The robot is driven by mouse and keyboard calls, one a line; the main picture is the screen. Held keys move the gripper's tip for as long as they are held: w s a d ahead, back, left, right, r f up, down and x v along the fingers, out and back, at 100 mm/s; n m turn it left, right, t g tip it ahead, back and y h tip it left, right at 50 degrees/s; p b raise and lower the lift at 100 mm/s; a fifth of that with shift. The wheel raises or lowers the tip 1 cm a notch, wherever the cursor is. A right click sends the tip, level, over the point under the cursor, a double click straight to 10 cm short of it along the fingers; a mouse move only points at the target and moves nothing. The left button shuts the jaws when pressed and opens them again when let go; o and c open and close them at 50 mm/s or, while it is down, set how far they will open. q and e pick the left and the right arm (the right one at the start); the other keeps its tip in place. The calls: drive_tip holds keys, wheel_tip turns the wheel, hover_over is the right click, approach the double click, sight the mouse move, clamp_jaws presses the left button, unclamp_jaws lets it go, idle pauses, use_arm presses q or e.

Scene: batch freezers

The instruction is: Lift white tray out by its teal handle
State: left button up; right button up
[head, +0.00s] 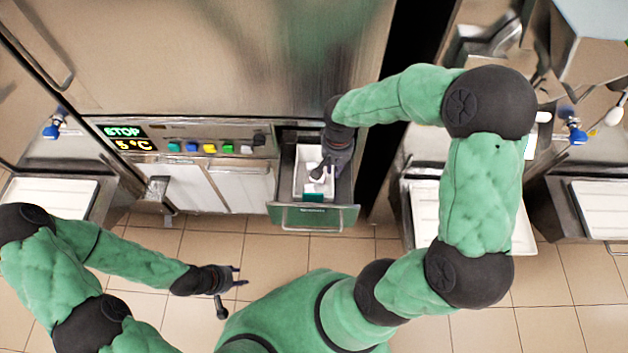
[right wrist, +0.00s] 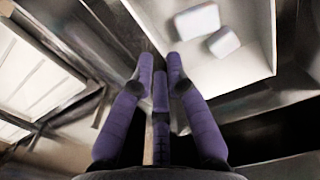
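The white tray (head: 299,172) sits in an open drawer under the middle machine, with small white blocks (head: 312,188) in it. Its teal handle (head: 313,198) shows as a small block at the drawer's front end. My right gripper (head: 321,170) reaches down over the tray from the right, behind the handle in the head view. In the right wrist view, the tray (right wrist: 252,62) and two white blocks lie beyond its three fingers (right wrist: 160,62). The fingertips are apart with nothing seen between them; the handle does not show there. My left gripper (head: 243,276) is open and empty over the floor.
The drawer's metal front (head: 335,217) and side walls closely surround the tray. A control panel (head: 185,142) with coloured buttons is left of it. Other white trays (head: 425,205) stand on side shelves. The tiled floor in front is clear.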

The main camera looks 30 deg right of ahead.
drive_tip(key=f+b, duration=0.1)
drive_tip(key=f, duration=0.1)
drive_tip(key=f+b, duration=0.1)
drive_tip(key=f, duration=0.2)
drive_tip(key=shift+w+d+b, duration=0.15)
drive_tip(key=shift+w+b, duration=0.05)
drive_tip(key=shift+b, duration=0.1)
drive_tip(key=shift+r, duration=0.1)
clamp_jaws()
drive_tip(key=shift+r, duration=0.15)
